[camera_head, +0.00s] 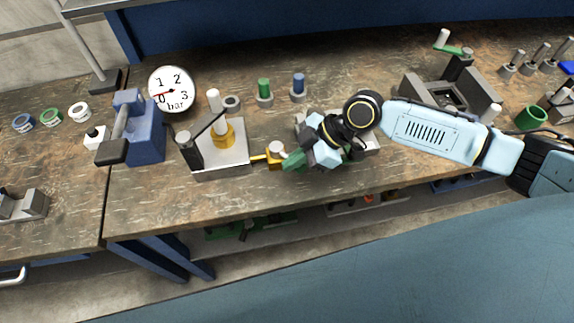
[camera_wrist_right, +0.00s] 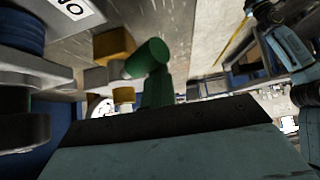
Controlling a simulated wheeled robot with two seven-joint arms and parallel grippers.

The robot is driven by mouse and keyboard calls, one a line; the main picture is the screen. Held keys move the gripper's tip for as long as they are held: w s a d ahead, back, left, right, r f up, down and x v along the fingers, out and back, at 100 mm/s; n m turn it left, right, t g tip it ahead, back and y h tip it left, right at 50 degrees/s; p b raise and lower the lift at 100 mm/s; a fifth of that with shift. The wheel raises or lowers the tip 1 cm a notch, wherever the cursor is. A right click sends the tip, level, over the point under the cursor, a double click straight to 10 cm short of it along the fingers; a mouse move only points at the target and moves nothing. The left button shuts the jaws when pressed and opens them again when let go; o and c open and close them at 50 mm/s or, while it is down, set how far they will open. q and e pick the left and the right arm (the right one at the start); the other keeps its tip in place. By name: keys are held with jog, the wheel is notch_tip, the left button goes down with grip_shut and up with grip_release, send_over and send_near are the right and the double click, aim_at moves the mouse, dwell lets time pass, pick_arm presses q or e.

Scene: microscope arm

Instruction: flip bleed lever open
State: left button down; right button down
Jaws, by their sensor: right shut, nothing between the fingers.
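The green bleed lever (camera_head: 294,160) sits at the end of a brass fitting (camera_head: 268,159) on the front right of a grey pump block (camera_head: 222,155). In the right wrist view the lever (camera_wrist_right: 150,60) has a rounded green knob and stands beside the brass fitting (camera_wrist_right: 113,45). My right gripper (camera_head: 312,152) is shut and empty, just right of the lever. It looks very close, but I cannot tell whether it touches. Its body hides the lower part of the lever in the wrist view. My left gripper is not in view.
A round bar gauge (camera_head: 171,90) stands behind the pump, its red needle near 0. A blue vise-like block (camera_head: 145,130) is to the left. Green (camera_head: 264,88) and blue (camera_head: 298,85) capped pegs stand behind. A grey fixture (camera_head: 425,92) is at right.

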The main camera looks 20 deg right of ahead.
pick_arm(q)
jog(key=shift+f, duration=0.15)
pick_arm(e)
jog(key=shift+w+d, duration=0.2)
jog(key=shift+d, duration=0.2)
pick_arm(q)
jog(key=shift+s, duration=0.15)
pick_arm(e)
jog(key=shift+w+d, duration=0.25)
